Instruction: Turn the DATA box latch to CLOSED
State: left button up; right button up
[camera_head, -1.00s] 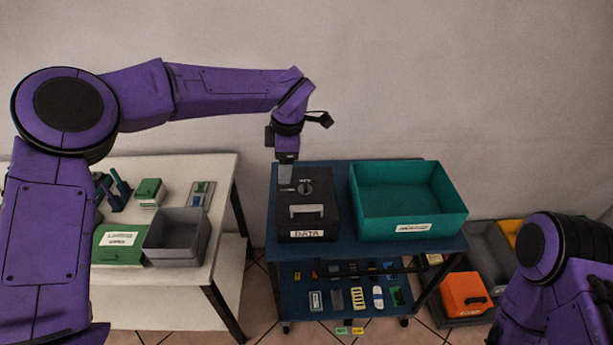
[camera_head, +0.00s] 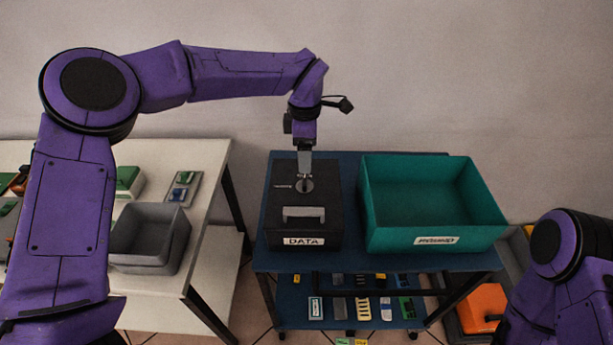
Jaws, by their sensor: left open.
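The DATA box (camera_head: 273,230) is black, with a grey handle and a white DATA label on its near side. It sits on the left part of the blue cart top. Its latch (camera_head: 304,186) is a round grey disc on the box's upper face, partly hidden by my gripper. My left gripper (camera_head: 304,176) points down right at the latch, its jaws open. I cannot tell whether the fingers touch the latch. The latch's exact setting is too small to read. Of my right arm only purple links show at the lower right; its gripper is out of view.
A teal bin (camera_head: 430,239) stands on the cart right of the box. A grey bin (camera_head: 150,237) stands on the white table (camera_head: 205,165) at left. Several small parts lie on the cart's lower shelf (camera_head: 295,312). An orange box (camera_head: 482,308) is at the lower right.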

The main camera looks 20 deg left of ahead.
aim_at(305, 180)
pick_arm(q)
notch_tip(305, 180, down, 8)
jog(key=shift+s+f+p, duration=0.1)
jog(key=shift+f+p, duration=0.05)
jog(key=shift+p, duration=0.65)
jog(key=c, duration=1.1)
